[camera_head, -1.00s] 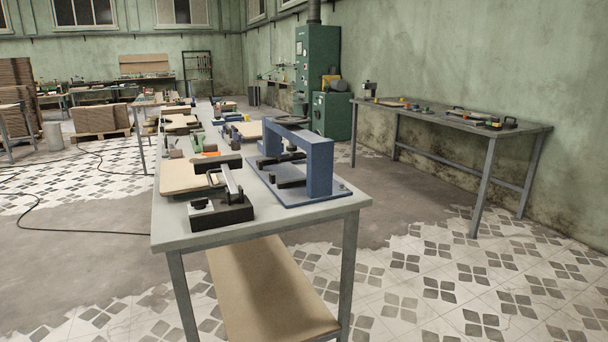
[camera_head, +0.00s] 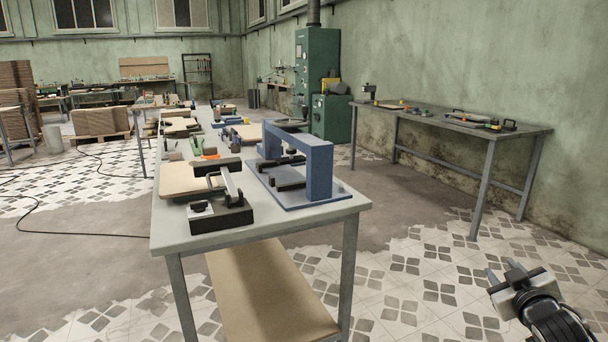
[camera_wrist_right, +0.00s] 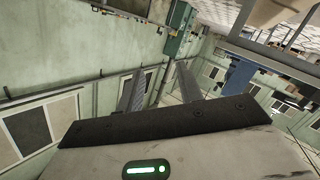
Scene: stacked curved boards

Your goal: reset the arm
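My right gripper (camera_head: 503,268) shows at the lower right of the head view, over the tiled floor and to the right of the near workbench. Its two fingers are apart with nothing between them. In the right wrist view the two fingers (camera_wrist_right: 160,90) also stand apart and empty, with the walls and windows behind them, and the room looks tilted. My left gripper is in no view.
The near workbench (camera_head: 205,241) carries a blue frame fixture (camera_head: 319,170), a black clamp block (camera_head: 222,217) and a tan board (camera_head: 185,180). Another table (camera_head: 520,130) stands along the right wall. The floor between them is clear.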

